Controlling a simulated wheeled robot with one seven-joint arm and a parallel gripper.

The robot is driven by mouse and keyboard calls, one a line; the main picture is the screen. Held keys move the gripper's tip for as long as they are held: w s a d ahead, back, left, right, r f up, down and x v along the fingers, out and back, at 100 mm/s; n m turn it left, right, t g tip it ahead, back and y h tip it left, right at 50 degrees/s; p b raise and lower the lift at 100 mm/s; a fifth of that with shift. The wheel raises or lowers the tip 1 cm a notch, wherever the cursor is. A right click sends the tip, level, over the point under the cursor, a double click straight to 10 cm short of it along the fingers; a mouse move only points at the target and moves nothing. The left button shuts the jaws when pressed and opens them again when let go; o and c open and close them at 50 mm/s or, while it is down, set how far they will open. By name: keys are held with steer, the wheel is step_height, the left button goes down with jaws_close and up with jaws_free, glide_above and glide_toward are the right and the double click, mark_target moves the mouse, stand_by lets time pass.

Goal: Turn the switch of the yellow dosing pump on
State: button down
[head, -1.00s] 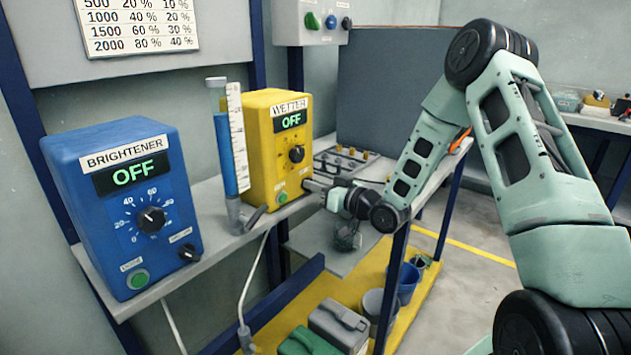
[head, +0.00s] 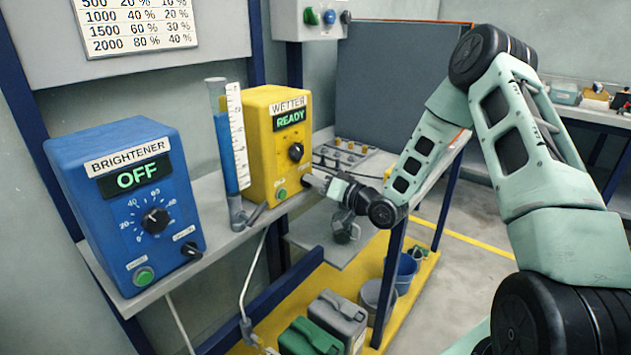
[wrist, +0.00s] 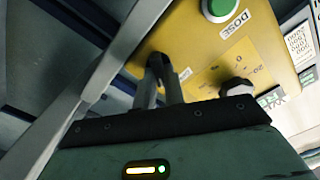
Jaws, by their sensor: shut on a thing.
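The yellow dosing pump (head: 262,150), labelled WETTER, stands on the shelf, and its display (head: 290,119) reads READY in green. My gripper (head: 309,181) is at the lower right of its front panel. In the wrist view my gripper (wrist: 160,72) has both fingers close together against the yellow panel (wrist: 195,45), shut on the switch. The switch itself is hidden by the fingers. The black dial (head: 296,152) is above the gripper, and the green DOSE button (wrist: 219,7) is to its side, clear of the fingers.
A blue pump (head: 110,210) labelled BRIGHTENER, showing OFF, stands to the left. A blue-filled measuring tube (head: 228,150) stands between the pumps. Canisters (head: 335,320) and buckets (head: 400,270) sit below the shelf. A grey panel (head: 390,90) stands behind my arm.

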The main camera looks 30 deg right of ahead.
steer(key=c, duration=1.5)
jaws_free()
steer(key=v, duration=1.7)
steer(key=shift+s+d+f+b, duration=0.1)
steer(key=shift+s+d+b, duration=0.05)
steer(key=shift+s+b, duration=0.15)
steer(key=shift+w, duration=0.1)
